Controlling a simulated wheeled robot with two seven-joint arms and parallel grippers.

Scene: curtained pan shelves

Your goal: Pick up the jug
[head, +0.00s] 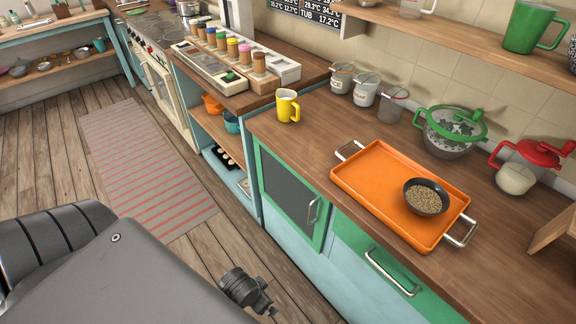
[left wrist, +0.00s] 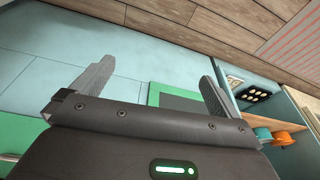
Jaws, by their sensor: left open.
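Several vessels could be the jug, and I cannot tell which one is meant. A yellow handled vessel (head: 287,105) stands upright on the wooden counter, near the left end. A green handled vessel (head: 530,27) stands on the upper shelf at the top right. A clear vessel with a red lid (head: 518,175) stands on the counter at the right. My left gripper (left wrist: 152,82) is open and empty in the left wrist view, facing the blue and green cabinet fronts. No vessel shows between its fingers. My right gripper is not in view.
An orange tray (head: 375,184) with a dark bowl of grains (head: 426,197) lies on the counter. A green-lidded pot (head: 449,131) and several small canisters stand behind it. A spice rack (head: 236,50) is at the left. The striped rug (head: 145,165) lies on open floor.

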